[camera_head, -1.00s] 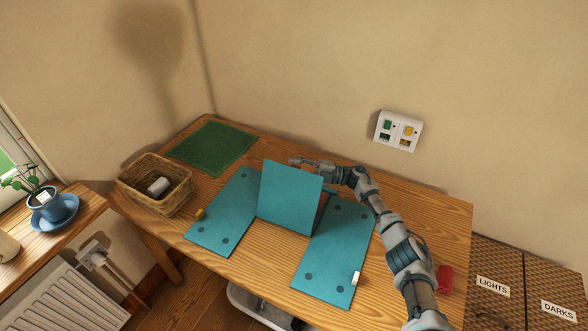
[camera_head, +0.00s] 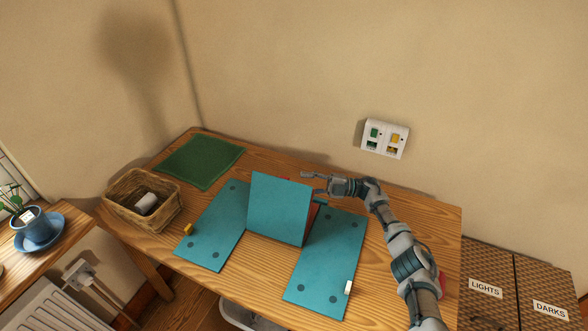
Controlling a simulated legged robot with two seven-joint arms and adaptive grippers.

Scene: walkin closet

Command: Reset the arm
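My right arm (camera_head: 405,255) reaches in from the lower right over the wooden table. Its gripper (camera_head: 308,183) points left, just behind the upper right corner of a raised teal panel (camera_head: 279,208). Its two fingers look apart, with nothing seen between them; whether they touch the panel I cannot tell. The raised panel stands between a left teal panel (camera_head: 213,232) and a right teal panel (camera_head: 328,262), both lying flat. A bit of red shows behind the raised panel, mostly hidden. My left gripper is not in view.
A wicker basket (camera_head: 120,208) with a white item (camera_head: 145,203) and a green mat (camera_head: 200,161) are on the table's left. Two labelled hampers (camera_head: 486,288) stand right.

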